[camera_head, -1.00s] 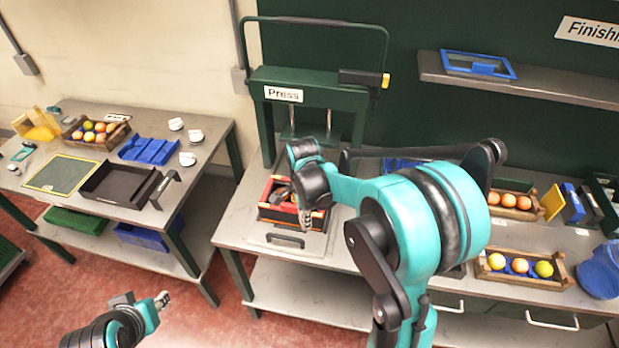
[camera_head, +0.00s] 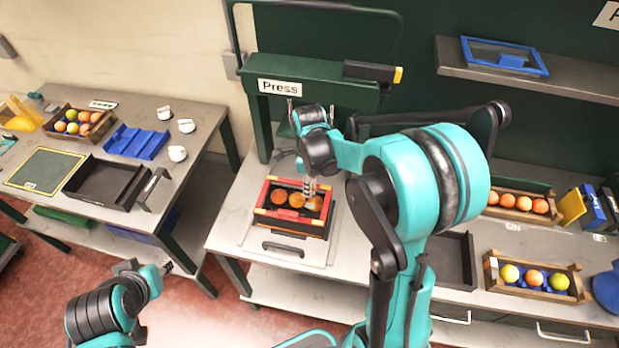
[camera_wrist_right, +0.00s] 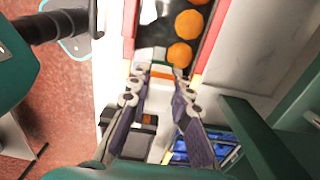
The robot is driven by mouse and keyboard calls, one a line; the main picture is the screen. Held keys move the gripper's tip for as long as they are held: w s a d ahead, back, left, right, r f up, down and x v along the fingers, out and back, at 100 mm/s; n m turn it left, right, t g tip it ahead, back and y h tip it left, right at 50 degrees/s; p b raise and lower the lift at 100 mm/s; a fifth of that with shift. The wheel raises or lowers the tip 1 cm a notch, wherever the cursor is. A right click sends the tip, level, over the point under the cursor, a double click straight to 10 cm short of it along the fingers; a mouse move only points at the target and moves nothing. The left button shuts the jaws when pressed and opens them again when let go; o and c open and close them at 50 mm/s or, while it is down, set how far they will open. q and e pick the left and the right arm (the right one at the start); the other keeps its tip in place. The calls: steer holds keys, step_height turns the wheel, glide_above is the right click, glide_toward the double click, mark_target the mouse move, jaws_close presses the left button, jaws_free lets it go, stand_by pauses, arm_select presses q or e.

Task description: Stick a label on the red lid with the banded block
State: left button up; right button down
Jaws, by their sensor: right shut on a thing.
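The red lid (camera_head: 261,196) shows as a red frame with yellow corners on a dark crate (camera_head: 289,243) of oranges in front of the press. Part of its frame shows in the wrist view (camera_wrist_right: 129,30). My right gripper (camera_head: 310,190) points down over the lid's right side. In the wrist view its fingers (camera_wrist_right: 163,84) are closed on a small piece with an orange stripe (camera_wrist_right: 178,73), seemingly the banded block, largely hidden between them. I cannot tell whether it touches the lid, and no label can be made out. My left gripper (camera_head: 166,268) is low, away from the tables; its jaws are unclear.
The green press (camera_head: 322,85) stands behind the crate. A blue-framed lid (camera_head: 503,57) lies on the shelf. Fruit crates (camera_head: 538,287) stand at right. The left table holds a black tray (camera_head: 103,183), a blue tray (camera_head: 137,141) and a fruit crate (camera_head: 78,122).

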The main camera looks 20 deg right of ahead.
mark_target(309, 206)
steer(key=shift+s+f+b, duration=0.15)
steer(key=shift+f+b, duration=0.6)
steer(key=shift+f, duration=0.25)
steer(key=shift+f+b, duration=1.35)
steer(key=shift+f, duration=0.65)
steer(key=shift+f+b, duration=0.5)
steer(key=shift+b, duration=0.05)
steer(key=shift+r+p, duration=0.65)
steer(key=shift+r, duration=0.2)
steer(key=shift+r+p, duration=1.8)
steer(key=shift+r, duration=0.9)
steer(key=shift+a+f, duration=0.1)
